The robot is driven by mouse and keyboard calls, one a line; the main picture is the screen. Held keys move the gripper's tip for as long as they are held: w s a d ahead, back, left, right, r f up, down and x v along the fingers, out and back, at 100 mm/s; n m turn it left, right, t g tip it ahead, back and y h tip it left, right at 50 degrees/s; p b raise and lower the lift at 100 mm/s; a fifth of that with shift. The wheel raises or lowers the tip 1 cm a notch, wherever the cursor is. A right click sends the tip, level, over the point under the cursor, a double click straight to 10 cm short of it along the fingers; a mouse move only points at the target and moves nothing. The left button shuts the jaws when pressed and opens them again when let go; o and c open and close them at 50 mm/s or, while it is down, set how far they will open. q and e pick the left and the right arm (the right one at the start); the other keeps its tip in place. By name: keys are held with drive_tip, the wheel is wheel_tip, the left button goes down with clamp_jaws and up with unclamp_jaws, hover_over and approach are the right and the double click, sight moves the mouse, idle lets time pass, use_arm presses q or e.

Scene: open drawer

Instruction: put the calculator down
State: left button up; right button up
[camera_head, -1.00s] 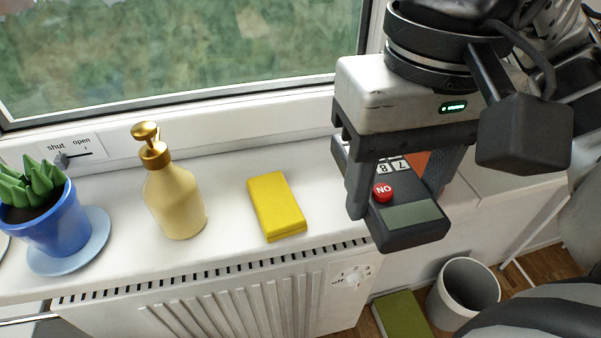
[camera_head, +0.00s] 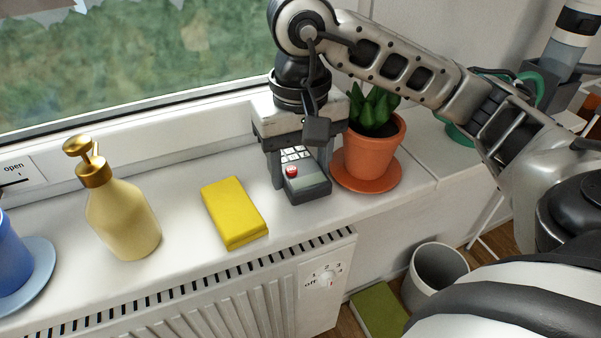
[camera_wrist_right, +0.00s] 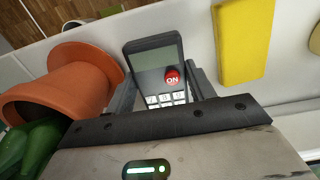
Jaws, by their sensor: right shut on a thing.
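The calculator (camera_head: 306,190) is dark grey with a red ON button and a greenish display. My right gripper (camera_head: 292,180) is shut on it, one finger on each side, at the windowsill between the yellow block and the potted plant. The calculator looks at or very near the sill surface; I cannot tell whether it touches. In the right wrist view the calculator (camera_wrist_right: 152,58) shows its display and ON button between the fingers of my right gripper (camera_wrist_right: 160,85); its rear keys are hidden by the gripper body. My left gripper is out of view.
An orange pot (camera_head: 373,150) with a succulent stands on an orange saucer (camera_head: 366,184) close right of the gripper. A yellow block (camera_head: 234,210) lies to the left, then a soap dispenser (camera_head: 124,215). The sill's front edge drops to a radiator (camera_head: 230,300) and a bin (camera_head: 437,270).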

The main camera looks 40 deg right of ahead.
drive_tip(key=shift+f, duration=0.7)
drive_tip(key=shift+f, duration=0.1)
drive_tip(key=shift+f+b, duration=0.2)
drive_tip(key=shift+b, duration=0.2)
drive_tip(key=o, duration=1)
drive_tip(key=shift+r, duration=0.1)
drive_tip(key=shift+o, duration=0.2)
